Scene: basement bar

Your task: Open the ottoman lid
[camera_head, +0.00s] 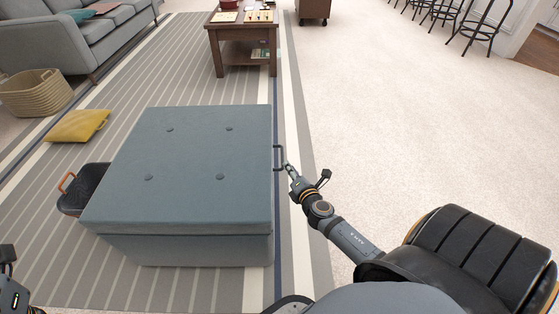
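The blue-grey ottoman (190,249) stands in the middle on the striped rug. Its tufted lid (190,150) lies flat and closed on the body. A dark bar handle (279,157) sticks out from its right side. My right gripper (288,169) is just right of this handle, its fingertips very close to it; I cannot tell whether they touch. Its fingers are too small to show whether they are open or shut. My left gripper (12,290) shows only in part at the lower left edge, away from the ottoman, with its fingers not clearly visible.
A yellow cushion (77,126) and woven basket (36,94) lie farther left, before the grey sofa (95,42). A wooden table (242,35) stands behind.

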